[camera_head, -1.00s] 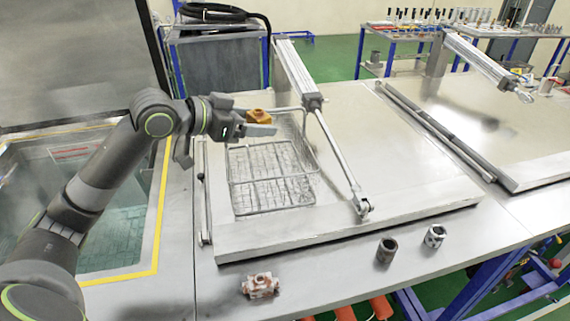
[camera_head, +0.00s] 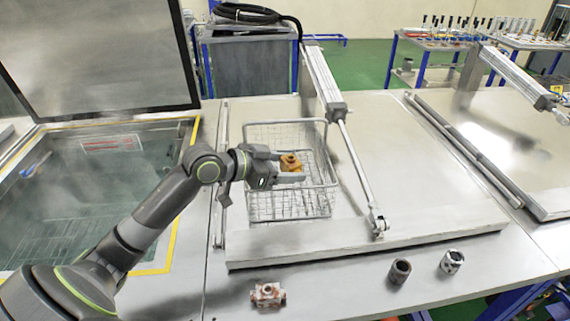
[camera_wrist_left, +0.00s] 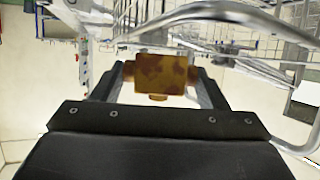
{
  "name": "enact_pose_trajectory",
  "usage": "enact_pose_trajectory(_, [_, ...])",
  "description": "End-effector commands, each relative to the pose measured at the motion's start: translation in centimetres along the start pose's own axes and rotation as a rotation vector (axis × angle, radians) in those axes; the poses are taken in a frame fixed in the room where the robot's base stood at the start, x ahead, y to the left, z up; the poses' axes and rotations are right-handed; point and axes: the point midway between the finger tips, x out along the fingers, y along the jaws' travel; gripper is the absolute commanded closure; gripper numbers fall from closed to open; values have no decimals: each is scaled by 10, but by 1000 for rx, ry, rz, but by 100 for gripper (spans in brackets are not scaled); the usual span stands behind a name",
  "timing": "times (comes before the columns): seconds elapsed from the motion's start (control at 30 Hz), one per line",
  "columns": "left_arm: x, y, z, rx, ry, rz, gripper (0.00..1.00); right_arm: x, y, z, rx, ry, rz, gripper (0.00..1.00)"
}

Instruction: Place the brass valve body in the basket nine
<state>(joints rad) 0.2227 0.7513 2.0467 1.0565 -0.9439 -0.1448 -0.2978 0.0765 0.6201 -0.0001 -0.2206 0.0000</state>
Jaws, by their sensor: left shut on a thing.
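The brass valve body (camera_head: 291,163) is an orange-brown block with a round port on top. My left gripper (camera_head: 290,168) is shut on it and holds it over the wire basket (camera_head: 250,205). In the left wrist view the brass valve body (camera_wrist_left: 161,74) sits between the two fingers of my left gripper (camera_wrist_left: 160,85), with basket wires around and beyond it. The basket is a silver wire frame on the closed metal lid. I cannot read a number on it, and I cannot tell whether the valve is below its rim. My right gripper is not in view.
An open tank (camera_head: 85,190) with a raised lid (camera_head: 100,55) lies at the left. A pneumatic cylinder (camera_head: 325,80) and its rod stand right of the basket. A reddish-white fitting (camera_head: 268,295), a dark sleeve (camera_head: 399,271) and a pale sleeve (camera_head: 451,262) lie along the front edge.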

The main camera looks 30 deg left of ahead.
Motion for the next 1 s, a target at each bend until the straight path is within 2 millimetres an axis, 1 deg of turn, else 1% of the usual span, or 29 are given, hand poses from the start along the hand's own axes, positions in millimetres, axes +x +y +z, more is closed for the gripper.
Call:
enact_pose_trajectory(0.2, [0,0,-1,2,4,0,69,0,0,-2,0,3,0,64])
enact_pose_trajectory(0.6, [5,0,10,2,4,0,69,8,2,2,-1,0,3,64])
enact_pose_trajectory(0.73, [4,0,10,2,4,0,69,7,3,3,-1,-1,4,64])
enact_pose_trajectory(0.77, [5,0,11,1,1,0,29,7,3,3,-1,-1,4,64])
enact_pose_trajectory(0.9, [5,0,11,1,1,0,11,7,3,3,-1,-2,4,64])
enact_pose_trajectory(1.0, [5,0,11,1,1,0,11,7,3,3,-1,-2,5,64])
